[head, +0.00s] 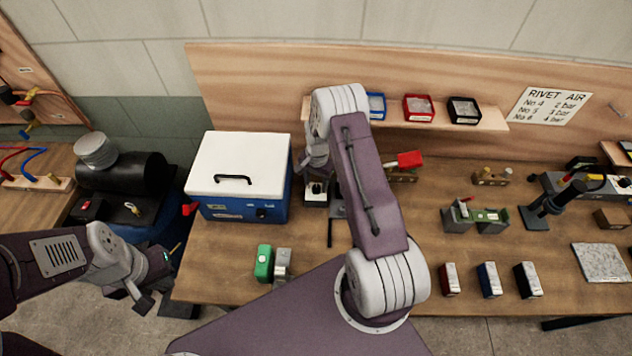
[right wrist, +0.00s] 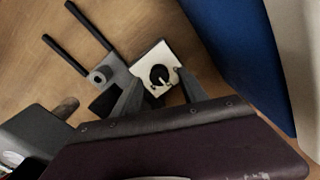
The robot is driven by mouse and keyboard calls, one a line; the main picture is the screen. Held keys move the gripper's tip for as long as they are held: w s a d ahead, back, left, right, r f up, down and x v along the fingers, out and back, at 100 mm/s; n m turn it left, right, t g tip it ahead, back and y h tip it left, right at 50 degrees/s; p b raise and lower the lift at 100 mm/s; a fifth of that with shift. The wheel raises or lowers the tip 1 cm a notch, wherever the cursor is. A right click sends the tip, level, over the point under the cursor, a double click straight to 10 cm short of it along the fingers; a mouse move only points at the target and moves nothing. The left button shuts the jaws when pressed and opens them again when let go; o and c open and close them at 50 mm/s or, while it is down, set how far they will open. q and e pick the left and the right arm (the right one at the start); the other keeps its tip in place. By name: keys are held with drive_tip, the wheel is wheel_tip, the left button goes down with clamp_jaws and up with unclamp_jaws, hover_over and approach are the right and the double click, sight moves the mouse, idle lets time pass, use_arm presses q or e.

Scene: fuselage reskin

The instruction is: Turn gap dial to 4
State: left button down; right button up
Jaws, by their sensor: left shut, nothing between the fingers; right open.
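The gap dial (right wrist: 159,75) is a black round knob with a light pointer on a white square face, seen in the right wrist view. The white-faced box also shows in the head view (head: 316,197), beside the blue case. My right gripper (right wrist: 157,84) is open, with its fingers on either side of the dial's face; whether they touch it I cannot tell. The dial's numbers are too small to read. My left gripper (head: 143,296) is shut and empty, low at the left near the bench's front edge.
A blue case with a white lid (head: 240,165) stands close left of the dial. Two dark rods (right wrist: 80,35) stick out from a grey part beside the dial. A green-and-grey tool (head: 265,263) lies near the front edge. Red, blue and black bins (head: 418,108) sit on the back shelf.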

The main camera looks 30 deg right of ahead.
drive_tip(key=shift+d+f, duration=0.1)
drive_tip(key=shift+f, duration=0.85)
drive_tip(key=shift+s, duration=0.1)
clamp_jaws()
